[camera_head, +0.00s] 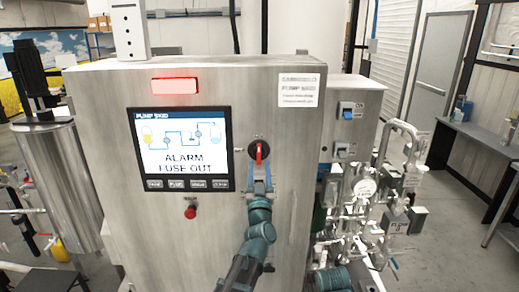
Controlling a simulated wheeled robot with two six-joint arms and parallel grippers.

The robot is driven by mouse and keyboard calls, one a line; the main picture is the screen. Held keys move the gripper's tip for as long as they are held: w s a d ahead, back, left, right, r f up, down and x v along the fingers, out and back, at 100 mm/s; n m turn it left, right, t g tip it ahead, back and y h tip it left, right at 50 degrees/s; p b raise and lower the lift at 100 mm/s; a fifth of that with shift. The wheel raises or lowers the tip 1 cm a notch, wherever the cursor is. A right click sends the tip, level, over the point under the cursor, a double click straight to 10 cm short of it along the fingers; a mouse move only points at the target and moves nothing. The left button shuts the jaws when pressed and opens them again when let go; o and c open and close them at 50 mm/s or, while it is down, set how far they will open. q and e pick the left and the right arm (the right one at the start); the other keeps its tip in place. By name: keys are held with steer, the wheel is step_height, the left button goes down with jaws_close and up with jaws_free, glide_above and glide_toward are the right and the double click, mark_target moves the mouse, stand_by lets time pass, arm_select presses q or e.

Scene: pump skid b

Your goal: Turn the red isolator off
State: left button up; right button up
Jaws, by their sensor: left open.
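The red isolator (259,152) is a red handle on a dark round plate, on the front of the grey cabinet to the right of the screen. Its handle stands about upright. My left gripper (259,172) is just below and in front of it, with its two blue fingers apart and pointing up at the handle. The fingertips reach about the lower end of the handle. I cannot tell whether they touch it. My right gripper is not in view.
The cabinet (110,190) bears a screen (181,148) reading "ALARM FUSE OUT", a lit red lamp (174,86) and a red push button (190,212). A smaller box with switches (347,110) and pipework with gauges (364,187) stand to the right. A steel tank (60,180) stands left.

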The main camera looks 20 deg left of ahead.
mark_target(259, 152)
arm_select(q)
steer(key=p+x, duration=0.2)
steer(key=x, duration=0.4)
steer(key=shift+w+a+r, duration=0.15)
steer(key=shift+w, duration=0.2)
jaws_close()
